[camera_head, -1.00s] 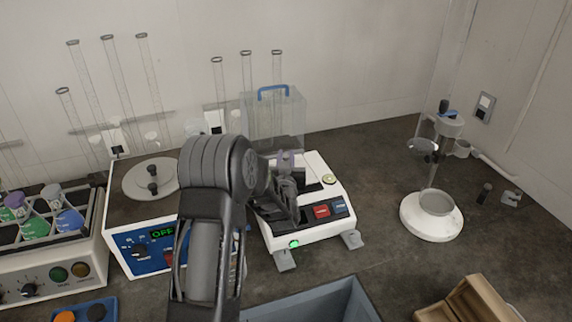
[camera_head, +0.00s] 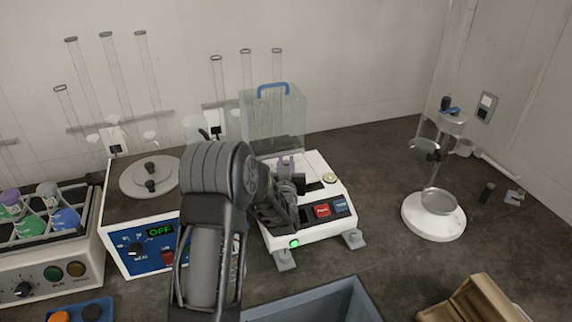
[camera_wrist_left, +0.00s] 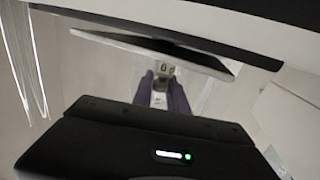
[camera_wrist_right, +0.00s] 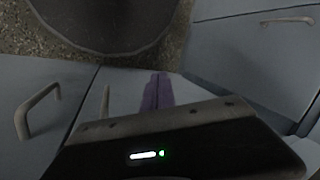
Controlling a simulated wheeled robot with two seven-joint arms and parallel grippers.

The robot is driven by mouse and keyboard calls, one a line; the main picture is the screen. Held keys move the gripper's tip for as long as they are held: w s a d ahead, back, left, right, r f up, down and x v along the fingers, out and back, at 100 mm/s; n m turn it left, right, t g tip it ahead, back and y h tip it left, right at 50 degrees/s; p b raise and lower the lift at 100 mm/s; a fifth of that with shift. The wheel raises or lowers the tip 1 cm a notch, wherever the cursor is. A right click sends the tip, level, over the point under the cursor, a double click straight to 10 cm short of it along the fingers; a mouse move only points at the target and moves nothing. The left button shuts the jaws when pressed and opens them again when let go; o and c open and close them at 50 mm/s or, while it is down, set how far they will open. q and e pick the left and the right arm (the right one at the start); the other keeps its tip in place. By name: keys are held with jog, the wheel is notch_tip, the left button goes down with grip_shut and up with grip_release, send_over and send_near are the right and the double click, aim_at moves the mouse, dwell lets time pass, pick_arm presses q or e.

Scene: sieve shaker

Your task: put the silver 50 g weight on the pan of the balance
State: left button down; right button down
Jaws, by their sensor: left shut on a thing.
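The white balance (camera_head: 310,232), with red and blue buttons, stands at mid-counter. My left gripper (camera_head: 286,163) is over its top, and my arm hides part of it. In the left wrist view its purple fingers (camera_wrist_left: 161,92) are shut on a small silver weight (camera_wrist_left: 165,70) with dark marks too small to read surely.
A clear cover with a blue handle (camera_head: 273,92) stands behind the balance. A blue instrument (camera_head: 130,255) is to its left. A grey bin (camera_head: 325,300) and an open brown box (camera_head: 470,302) are in front. A white stand (camera_head: 433,225) is at right, with bare counter between.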

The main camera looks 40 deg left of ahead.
pick_arm(q)
jog(key=c, duration=1.3)
grip_release()
jog(key=shift+f, duration=0.1)
jog(key=shift+r+p, duration=0.4)
jog(key=shift+p, duration=0.15)
jog(key=shift+r+p, duration=0.35)
jog(key=shift+p, duration=0.15)
jog(key=b+v, duration=0.1)
jog(key=v, duration=1.1)
jog(key=shift+f, duration=0.1)
